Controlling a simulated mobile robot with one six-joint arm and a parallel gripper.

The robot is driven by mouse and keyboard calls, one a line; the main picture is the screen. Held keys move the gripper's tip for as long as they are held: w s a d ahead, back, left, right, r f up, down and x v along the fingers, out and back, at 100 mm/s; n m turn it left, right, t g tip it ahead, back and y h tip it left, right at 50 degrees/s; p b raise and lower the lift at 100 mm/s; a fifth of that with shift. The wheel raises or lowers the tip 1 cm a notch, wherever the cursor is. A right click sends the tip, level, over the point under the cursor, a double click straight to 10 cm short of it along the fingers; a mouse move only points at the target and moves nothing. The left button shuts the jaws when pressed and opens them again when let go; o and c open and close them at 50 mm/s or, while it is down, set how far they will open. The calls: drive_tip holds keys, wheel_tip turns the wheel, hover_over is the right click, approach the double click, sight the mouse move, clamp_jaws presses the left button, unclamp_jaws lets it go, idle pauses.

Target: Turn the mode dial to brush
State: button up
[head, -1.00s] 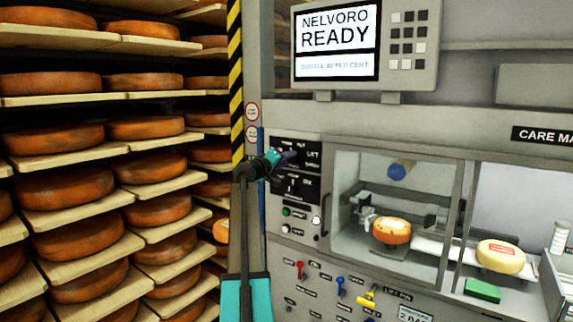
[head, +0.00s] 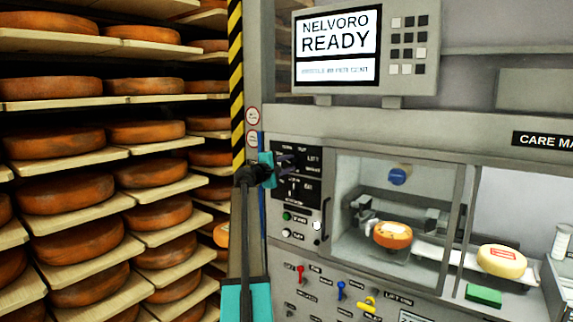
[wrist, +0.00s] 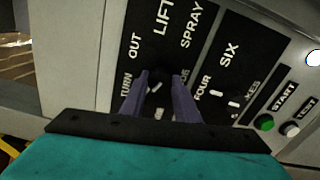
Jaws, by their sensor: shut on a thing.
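The mode dial (wrist: 158,77) is a dark knob on the black upper panel, mostly hidden between the fingers. Labels around it read TURN, OUT, LIFT and SPRAY; another label right of the fingers is partly covered. My gripper (wrist: 162,78) is shut on the dial, with one purple-grey finger on each side. In the head view, my gripper (head: 288,161) reaches the panel from the left and covers the dial. A small white mark shows between the fingers, but I cannot tell which label the dial points at.
A second dial (wrist: 225,97) with FOUR and SIX labels sits close by. START (wrist: 264,122) and TEST (wrist: 291,130) buttons are beyond it. The display (head: 337,47) reads NELVORO READY. A cheese wheel (head: 392,235) sits in the glazed chamber. Cheese shelves (head: 60,150) fill the left.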

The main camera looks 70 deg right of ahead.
drive_tip(key=shift+r+n, duration=0.3)
drive_tip(key=shift+d, duration=0.1)
drive_tip(key=o, duration=0.9)
drive_tip(key=shift+f, duration=0.1)
drive_tip(key=shift+o, duration=0.6)
drive_tip(key=shift+f, duration=0.1)
drive_tip(key=shift+f, duration=0.1)
drive_tip(key=shift+w+a, duration=0.1)
drive_tip(key=shift+a, duration=0.55)
drive_tip(key=b+v, duration=0.3)
drive_tip(key=v, duration=0.9)
drive_tip(key=shift+w+a+b, duration=0.15)
drive_tip(key=shift+a+b, duration=0.15)
drive_tip(key=shift+b, duration=0.05)
